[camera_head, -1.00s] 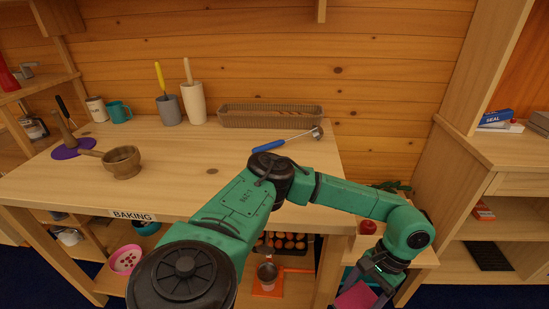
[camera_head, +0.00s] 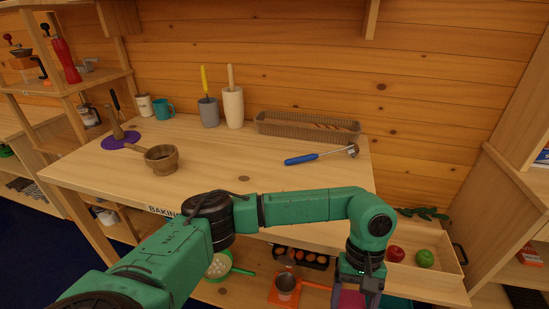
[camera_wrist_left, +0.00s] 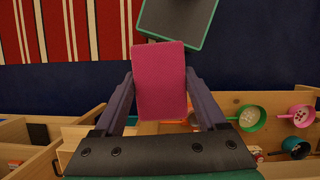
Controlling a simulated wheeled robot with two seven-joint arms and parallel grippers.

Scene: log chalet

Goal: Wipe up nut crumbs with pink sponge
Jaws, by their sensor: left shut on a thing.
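My left gripper (camera_head: 358,283) is low at the front right of the baking table in the head view, below the tabletop's level in the picture. It is shut on the pink sponge (camera_head: 350,300), of which only a part shows there. In the left wrist view the flat pink sponge (camera_wrist_left: 160,80) is held between the two fingers of the gripper (camera_wrist_left: 161,98). The light wooden tabletop (camera_head: 225,145) lies behind my arm. I cannot make out nut crumbs on it; my arm hides part of its front edge. My right gripper is not in view.
A tray with a red apple (camera_head: 395,254) and a green apple (camera_head: 425,258) is at the right. The table's middle is clear.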

